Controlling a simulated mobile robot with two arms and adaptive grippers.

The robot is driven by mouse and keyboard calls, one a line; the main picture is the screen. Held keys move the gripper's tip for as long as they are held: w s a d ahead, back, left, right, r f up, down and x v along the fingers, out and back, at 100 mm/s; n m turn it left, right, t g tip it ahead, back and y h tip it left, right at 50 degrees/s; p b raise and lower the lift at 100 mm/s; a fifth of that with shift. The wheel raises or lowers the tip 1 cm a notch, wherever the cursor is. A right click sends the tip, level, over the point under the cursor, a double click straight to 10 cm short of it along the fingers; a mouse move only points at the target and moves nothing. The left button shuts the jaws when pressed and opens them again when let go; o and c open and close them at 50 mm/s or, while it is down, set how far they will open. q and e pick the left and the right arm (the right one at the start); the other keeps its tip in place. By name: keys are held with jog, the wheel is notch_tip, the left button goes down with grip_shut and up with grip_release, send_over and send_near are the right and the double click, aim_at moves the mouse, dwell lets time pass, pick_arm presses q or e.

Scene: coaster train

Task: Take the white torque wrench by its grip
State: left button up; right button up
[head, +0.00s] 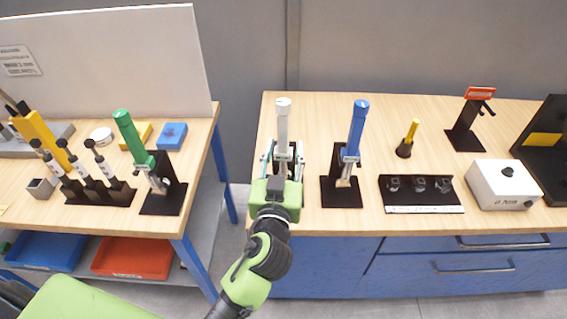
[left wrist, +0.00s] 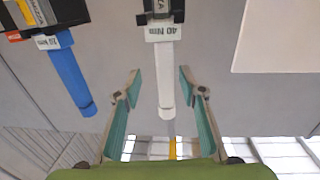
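The white torque wrench (head: 283,121) stands upright in a black stand at the left end of the right-hand bench. In the left wrist view its white grip (left wrist: 166,80) hangs upside down in the picture, below a "40 Nm" label. My left gripper (head: 283,152) is in front of the wrench. In the left wrist view my left gripper (left wrist: 160,69) is open, one finger on each side of the grip, with a gap on both sides. I cannot tell how deep the grip lies between the fingers. The wrench's lower part is mostly hidden by the gripper in the head view. My right gripper is not in view.
A blue torque wrench (head: 357,129) stands close on the right; it also shows in the left wrist view (left wrist: 68,75). A green wrench (head: 130,135) stands on the left bench. A black socket rack (head: 420,205) and a white box (head: 503,186) are farther right.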

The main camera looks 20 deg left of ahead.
aim_at(282, 140)
pick_arm(q)
jog(key=shift+w+a+r+p, duration=0.15)
jog(key=shift+w+p, duration=0.2)
jog(key=w+p, duration=0.1)
jog(key=w+a+p, duration=0.1)
jog(key=w, duration=0.1)
jog(key=shift+w+a, duration=0.1)
jog(key=shift+a, duration=0.05)
jog(key=shift+w+a+f, duration=0.1)
jog(key=shift+w+f, duration=0.15)
jog(key=shift+w, duration=0.25)
grip_shut()
jog(key=shift+r, duration=0.2)
